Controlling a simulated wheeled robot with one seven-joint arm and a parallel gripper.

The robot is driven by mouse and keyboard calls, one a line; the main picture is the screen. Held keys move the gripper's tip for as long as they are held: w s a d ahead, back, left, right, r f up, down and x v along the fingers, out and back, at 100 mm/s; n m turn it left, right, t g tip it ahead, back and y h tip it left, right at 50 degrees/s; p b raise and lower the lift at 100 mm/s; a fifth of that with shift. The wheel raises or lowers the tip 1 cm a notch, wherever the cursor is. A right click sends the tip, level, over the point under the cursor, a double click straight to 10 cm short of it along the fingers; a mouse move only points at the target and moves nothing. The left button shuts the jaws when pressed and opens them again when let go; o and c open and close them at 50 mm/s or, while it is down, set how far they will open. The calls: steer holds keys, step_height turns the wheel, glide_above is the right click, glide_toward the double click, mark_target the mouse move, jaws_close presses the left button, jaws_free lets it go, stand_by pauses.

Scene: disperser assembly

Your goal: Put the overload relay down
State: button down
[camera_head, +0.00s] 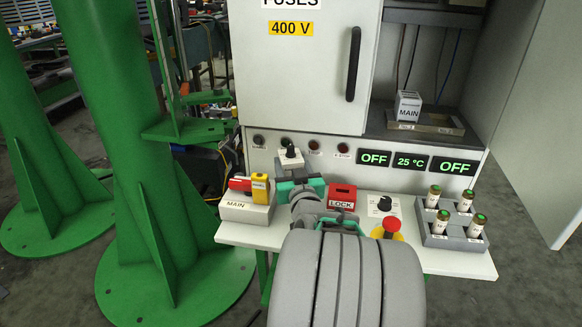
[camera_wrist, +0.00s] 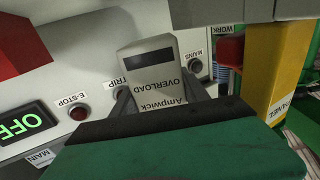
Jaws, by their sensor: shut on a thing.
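On the shelf are a MAIN switch block (camera_head: 247,208), a yellow PANEL tag (camera_head: 260,188), a red LOCK box (camera_head: 342,197), a dial (camera_head: 384,204), a red emergency button (camera_head: 391,224) and a fuse tray (camera_head: 454,240). A MAIN block (camera_head: 408,107) stands inside the open cabinet.

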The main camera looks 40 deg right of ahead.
steer(key=shift+f+b, duration=0.55)
steer(key=shift+b, duration=0.15)
steer(key=c, duration=0.6)
jaws_free()
